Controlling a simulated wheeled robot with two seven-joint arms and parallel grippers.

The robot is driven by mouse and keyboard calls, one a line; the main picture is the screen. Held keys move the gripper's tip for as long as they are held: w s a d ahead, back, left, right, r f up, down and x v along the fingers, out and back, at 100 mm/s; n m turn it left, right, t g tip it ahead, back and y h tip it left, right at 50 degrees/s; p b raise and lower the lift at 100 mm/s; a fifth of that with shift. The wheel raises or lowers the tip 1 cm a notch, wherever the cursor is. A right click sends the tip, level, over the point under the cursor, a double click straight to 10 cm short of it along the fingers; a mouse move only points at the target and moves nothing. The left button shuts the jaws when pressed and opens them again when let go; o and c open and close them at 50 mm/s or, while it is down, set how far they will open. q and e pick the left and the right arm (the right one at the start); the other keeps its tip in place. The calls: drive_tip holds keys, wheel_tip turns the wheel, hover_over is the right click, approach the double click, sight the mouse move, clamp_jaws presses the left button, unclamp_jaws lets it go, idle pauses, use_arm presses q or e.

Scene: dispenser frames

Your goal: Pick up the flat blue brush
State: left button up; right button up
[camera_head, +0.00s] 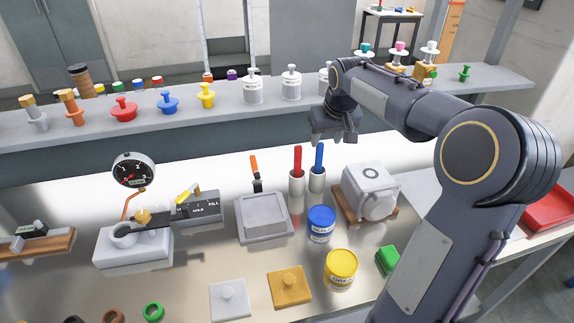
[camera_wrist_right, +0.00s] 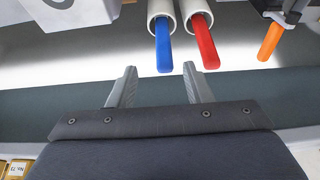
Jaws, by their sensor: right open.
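The flat blue brush (camera_head: 319,157) stands handle up in a white cylindrical holder (camera_head: 317,182); only its blue handle shows, and its lower end is hidden inside. In the right wrist view the blue handle (camera_wrist_right: 163,50) points toward my gripper, in line with the gap between the fingers. My right gripper (camera_head: 333,140) is open and empty above and behind the handle, apart from it. Its two spread fingers also show in the wrist view (camera_wrist_right: 160,88). My left gripper is not in view.
A red-handled tool (camera_head: 297,159) stands in a second white holder close beside the blue one. An orange-handled tool (camera_head: 255,165) is further left. A white rounded device (camera_head: 371,188) stands to the right, and a blue can (camera_head: 321,226) in front. A grey shelf (camera_head: 230,118) runs behind.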

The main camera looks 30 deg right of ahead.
sight(319, 152)
drive_tip(key=shift+w+d+f, duration=0.2)
drive_tip(key=shift+w+f, duration=0.1)
drive_tip(key=shift+w, duration=0.05)
drive_tip(key=x, duration=0.7)
drive_tip(key=shift+w+a+f+p, duration=0.1)
drive_tip(key=shift+w+a+p, duration=0.05)
drive_tip(key=shift+a+p, duration=0.2)
clamp_jaws()
